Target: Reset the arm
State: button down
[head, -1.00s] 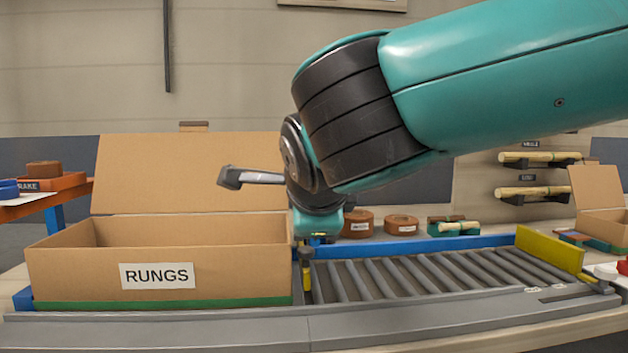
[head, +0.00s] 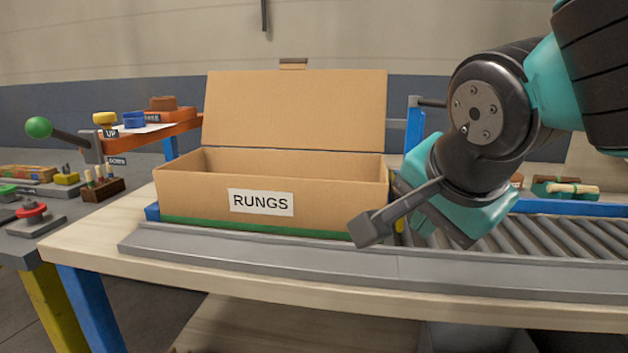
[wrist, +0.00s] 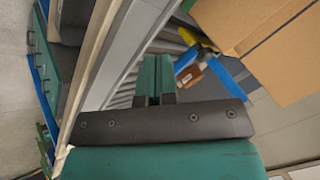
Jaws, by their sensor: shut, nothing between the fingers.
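My gripper (wrist: 155,80) shows in the wrist view with its two teal fingers together, shut and empty. In the head view my arm comes in from the upper right and bends down at the dark wrist joint, beside the right end of the rungs box. My fingertips cannot be made out there. The open cardboard box labelled RUNGS (head: 200,205) stands on the bench with its lid raised at the back. Part of a cardboard box (wrist: 285,60) also fills the upper right of the wrist view.
A roller conveyor (head: 580,240) with a blue rail runs right of the box, partly behind my arm. An orange stand (head: 150,135) is behind the box at left. A lever with a green knob (head: 38,127) and a side table with small parts are at far left.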

jog(key=s+d+f+n+g+y, duration=0.1)
jog(key=s+f+n+g+y, duration=0.3)
jog(key=s+f+n+g, duration=0.75)
notch_tip(320, 180, up, 22)
jog(key=s+n+t+p, duration=0.1)
jog(key=n+t+p, duration=0.3)
jog(key=p, duration=1.6)
jog(key=shift+s+a+r+n+y, duration=0.2)
jog(key=shift+n+y, duration=0.1)
jog(key=shift+n, duration=0.75)
